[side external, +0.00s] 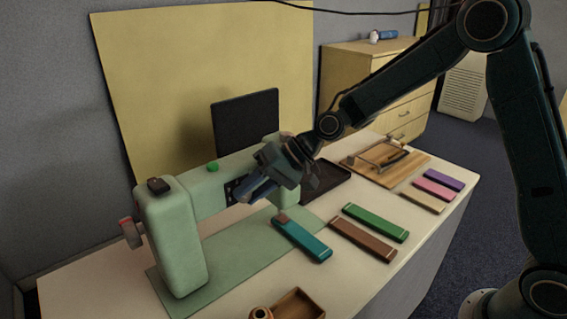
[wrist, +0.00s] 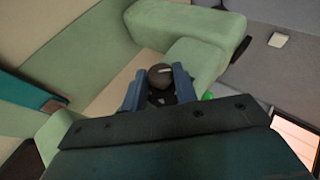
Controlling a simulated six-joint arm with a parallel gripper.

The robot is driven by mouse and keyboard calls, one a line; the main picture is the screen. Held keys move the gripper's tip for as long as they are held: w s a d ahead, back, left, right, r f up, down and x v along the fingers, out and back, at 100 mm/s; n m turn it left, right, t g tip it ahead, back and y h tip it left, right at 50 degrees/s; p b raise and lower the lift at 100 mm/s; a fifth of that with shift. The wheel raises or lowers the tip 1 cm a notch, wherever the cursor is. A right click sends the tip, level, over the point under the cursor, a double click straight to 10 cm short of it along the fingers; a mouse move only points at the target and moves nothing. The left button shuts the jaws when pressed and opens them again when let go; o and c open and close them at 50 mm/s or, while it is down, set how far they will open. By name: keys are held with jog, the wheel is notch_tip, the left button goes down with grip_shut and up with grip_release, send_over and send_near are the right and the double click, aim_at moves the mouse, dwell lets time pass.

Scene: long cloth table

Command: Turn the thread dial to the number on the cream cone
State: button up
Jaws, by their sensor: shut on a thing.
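The pale green sewing machine (side external: 180,235) stands at the left of the table. My gripper (side external: 252,190) is at the front of its horizontal arm. In the wrist view, my gripper's two blue-grey fingers (wrist: 158,88) are closed on the round dark thread dial (wrist: 160,74), one on each side. A short pale mark shows on the dial's face. The dial's numbers cannot be read. In the side view, my gripper hides the dial. I cannot make out a cream cone or a number in either view.
Teal (side external: 302,239), brown (side external: 362,239) and green (side external: 375,222) long blocks lie in front of the machine. A wooden tray (side external: 299,305) and a small tan round thing (side external: 261,313) sit at the near edge. A wooden board (side external: 385,163) lies behind, right.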

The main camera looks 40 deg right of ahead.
jog(key=o, duration=0.9)
jog(key=shift+o, duration=0.2)
jog(key=shift+d+r, duration=0.1)
jog(key=v, duration=1.3)
jog(key=shift+d+r, duration=0.2)
jog(key=shift+d, duration=0.05)
jog(key=shift+s, duration=0.1)
